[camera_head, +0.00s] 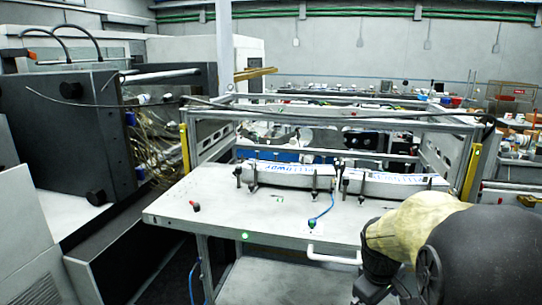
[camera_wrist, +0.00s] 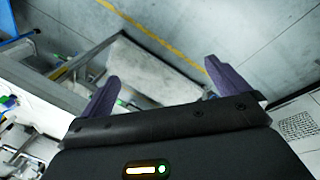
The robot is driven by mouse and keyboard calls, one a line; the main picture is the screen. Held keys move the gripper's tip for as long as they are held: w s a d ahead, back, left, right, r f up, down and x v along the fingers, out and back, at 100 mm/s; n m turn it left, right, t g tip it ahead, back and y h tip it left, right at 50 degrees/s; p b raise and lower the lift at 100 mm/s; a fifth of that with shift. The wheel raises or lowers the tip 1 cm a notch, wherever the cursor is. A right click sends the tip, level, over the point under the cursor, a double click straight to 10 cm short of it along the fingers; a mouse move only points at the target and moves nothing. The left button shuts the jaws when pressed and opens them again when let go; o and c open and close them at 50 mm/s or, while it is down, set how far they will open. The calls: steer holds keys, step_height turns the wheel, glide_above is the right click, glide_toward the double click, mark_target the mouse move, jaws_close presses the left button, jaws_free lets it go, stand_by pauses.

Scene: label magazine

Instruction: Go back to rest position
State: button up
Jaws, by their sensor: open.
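My gripper (camera_wrist: 160,82) shows in the wrist view with its two purple fingers spread apart and nothing between them. Beyond the fingers are the grey floor and a pale flat surface low down. In the head view my arm is at the lower right, with a beige cover and a dark joint in front of the bench. The gripper's fingertips are not clear in that view. The grey worktable (camera_head: 215,215) carries two long label stacks, a left one (camera_head: 290,177) and a right one (camera_head: 395,186), each between dark upright clamps.
A metal frame (camera_head: 330,117) with yellow side strips rises behind the worktable. A large dark machine (camera_head: 70,135) stands at the left. A white handle (camera_head: 333,258) juts from the table's front edge. A yellow floor line (camera_wrist: 150,38) crosses the wrist view.

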steer(key=s+a+f+m+t+y, duration=0.1)
steer(key=s+a+f+m+y, duration=0.1)
steer(key=s+a+f+m, duration=0.4)
steer(key=s+a, duration=0.2)
steer(key=s, duration=0.1)
steer(key=shift+s+f, duration=0.15)
steer(key=shift+s, duration=0.1)
steer(key=shift+w, duration=0.1)
stand_by(1.4)
